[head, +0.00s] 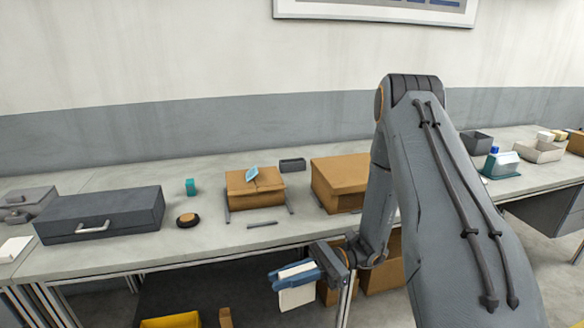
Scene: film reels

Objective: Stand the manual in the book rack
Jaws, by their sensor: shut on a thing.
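My gripper (297,277) is in front of the bench's front edge, lower middle of the head view. Its blue jaws are shut on a white, book-like block, which I take to be the manual (297,297). The manual hangs below and between the jaws, slightly tilted, clear of the bench; the jaws cover part of it. I cannot pick out the book rack for certain. Thin dark bars (262,224) lie around a brown carton (255,187) on the bench, behind the gripper.
A grey case (100,214), a black-and-tan disc (188,220) and a teal block (191,187) stand left on the bench (200,252). A larger brown box (340,180) stands right of the carton. Cartons and a yellow bin (170,320) sit below. My arm hides bench at right.

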